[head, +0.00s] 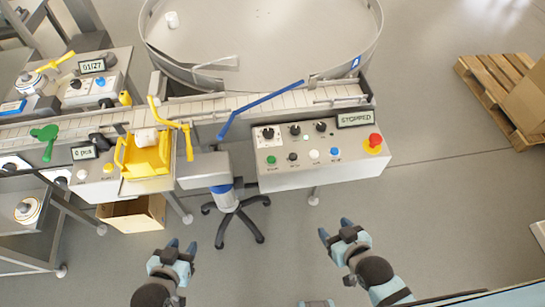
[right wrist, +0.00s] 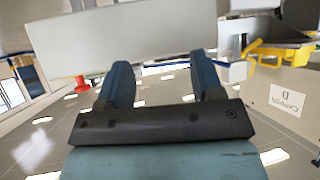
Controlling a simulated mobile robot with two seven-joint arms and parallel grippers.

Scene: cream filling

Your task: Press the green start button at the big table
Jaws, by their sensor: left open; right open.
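The control box (head: 318,165) stands at the front edge of the conveyor by the big round table (head: 262,40). The green button (head: 271,159) is at the left of the box's lower button row. A display (head: 356,119) on the box reads STOPPED. My right gripper (head: 334,228) is open and empty, below and in front of the box, apart from it. In the right wrist view, its open fingers (right wrist: 162,78) have nothing between them. My left gripper (head: 182,245) is open and empty, low and left of the box, near the stool.
A red emergency button (head: 375,140) sits at the box's right end, with white and blue buttons and black knobs beside the green one. A wheeled stool (head: 228,212) stands between my grippers. A cardboard box (head: 134,214) lies left. Floor at right is open before a pallet (head: 500,90).

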